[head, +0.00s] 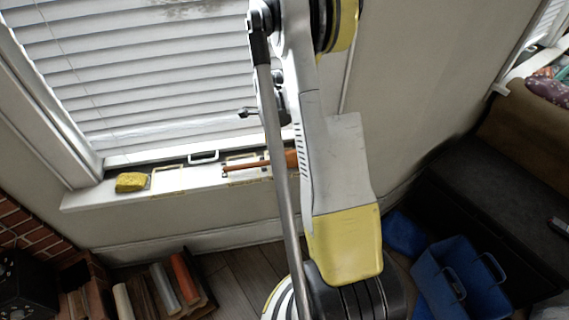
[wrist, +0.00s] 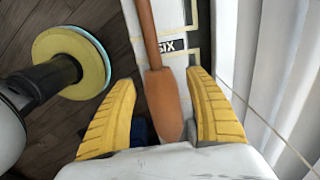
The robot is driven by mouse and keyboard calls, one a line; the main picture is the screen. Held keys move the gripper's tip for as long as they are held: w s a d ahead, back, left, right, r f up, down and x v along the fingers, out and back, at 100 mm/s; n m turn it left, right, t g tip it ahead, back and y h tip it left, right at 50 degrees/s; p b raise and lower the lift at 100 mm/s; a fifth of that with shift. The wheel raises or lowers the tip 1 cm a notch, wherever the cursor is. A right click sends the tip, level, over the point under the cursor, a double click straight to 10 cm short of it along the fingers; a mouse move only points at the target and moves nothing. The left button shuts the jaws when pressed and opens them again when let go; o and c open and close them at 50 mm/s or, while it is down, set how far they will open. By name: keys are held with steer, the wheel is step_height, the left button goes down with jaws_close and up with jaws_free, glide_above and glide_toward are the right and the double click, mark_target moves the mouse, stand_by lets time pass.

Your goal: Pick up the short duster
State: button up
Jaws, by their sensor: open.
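A long orange-brown stick with a wider end (head: 247,165), which I take to be the short duster, lies on the white window sill (head: 95,199). Its wider end is partly hidden behind my arm in the head view. In the wrist view the duster (wrist: 158,95) runs between the two yellow fingers of my gripper (wrist: 161,80), thin part at the top and wide part between the fingers. The fingers are open, with a visible gap on each side of it. In the head view my gripper is hidden behind my arm.
Blue bins (head: 455,280) and a dark bench (head: 470,165) stand at right. A crate with rolls (head: 184,278) stands below, at left.

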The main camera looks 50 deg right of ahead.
steer(key=f+b, duration=0.1)
steer(key=f, duration=0.1)
steer(key=f+b, duration=0.1)
steer(key=a+f+b, duration=0.1)
steer(key=f, duration=0.1)
steer(key=shift+w+f, duration=0.1)
steer(key=shift+f, duration=0.2)
steer(key=shift+r, duration=0.1)
steer(key=shift+c, duration=0.6)
steer(key=c, duration=1.3)
